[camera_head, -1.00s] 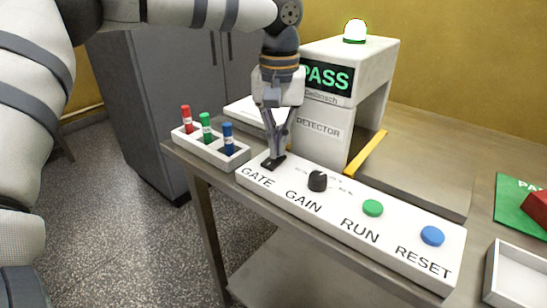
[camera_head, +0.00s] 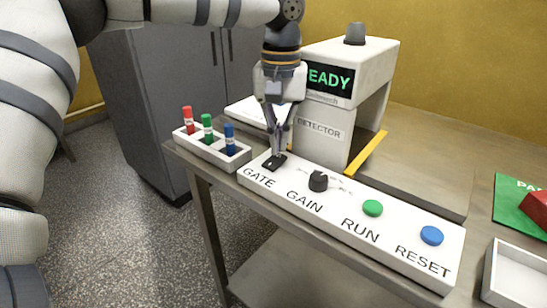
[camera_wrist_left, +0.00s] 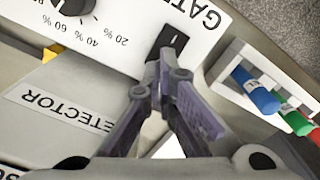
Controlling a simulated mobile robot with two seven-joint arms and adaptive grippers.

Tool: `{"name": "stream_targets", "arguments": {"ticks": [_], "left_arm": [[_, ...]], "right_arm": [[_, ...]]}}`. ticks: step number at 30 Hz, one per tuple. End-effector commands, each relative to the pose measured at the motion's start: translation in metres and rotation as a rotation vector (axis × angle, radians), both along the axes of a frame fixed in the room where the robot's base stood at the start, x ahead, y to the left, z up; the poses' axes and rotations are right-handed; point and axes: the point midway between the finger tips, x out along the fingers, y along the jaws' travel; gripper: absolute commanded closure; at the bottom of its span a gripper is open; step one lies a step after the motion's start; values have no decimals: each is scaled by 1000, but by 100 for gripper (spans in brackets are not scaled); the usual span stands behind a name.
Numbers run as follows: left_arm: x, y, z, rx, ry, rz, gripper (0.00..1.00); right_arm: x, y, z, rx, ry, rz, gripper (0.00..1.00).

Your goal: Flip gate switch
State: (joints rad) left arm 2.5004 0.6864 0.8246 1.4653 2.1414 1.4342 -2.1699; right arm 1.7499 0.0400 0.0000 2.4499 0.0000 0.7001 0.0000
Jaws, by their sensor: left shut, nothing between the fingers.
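The gate switch (camera_head: 274,162) is a black rocker on the white control panel (camera_head: 330,214), above the printed word GATE. It also shows in the left wrist view (camera_wrist_left: 173,40). My left gripper (camera_head: 277,154) is shut and empty, pointing down with its fingertips at the switch. In the left wrist view the closed fingertips (camera_wrist_left: 160,55) overlap the near end of the switch; I cannot tell whether they press on it. The detector (camera_head: 340,120) behind the panel has a screen (camera_head: 331,78) whose visible letters read EADY. The lamp (camera_head: 355,33) on top is unlit. My right gripper is not in view.
A black GAIN knob (camera_head: 318,181), a green RUN button (camera_head: 373,208) and a blue RESET button (camera_head: 431,236) sit along the panel. A white rack (camera_head: 210,153) with red, green and blue sticks stands left. A white tray (camera_head: 489,275) and green mat (camera_head: 507,208) lie right.

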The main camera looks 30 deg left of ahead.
Motion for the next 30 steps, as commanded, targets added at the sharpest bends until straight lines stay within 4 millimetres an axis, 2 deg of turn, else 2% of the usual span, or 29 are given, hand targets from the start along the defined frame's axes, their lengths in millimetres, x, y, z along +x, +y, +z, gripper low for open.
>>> {"name": "stream_targets", "arguments": {"ticks": [1,13,30], "left_arm": [[0,0,10,-1,-8,0,100],[0,0,48,-1,-7,0,100],[0,0,50,-1,-4,1,100]], "right_arm": [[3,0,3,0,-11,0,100],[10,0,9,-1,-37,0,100],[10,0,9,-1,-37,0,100]]}}
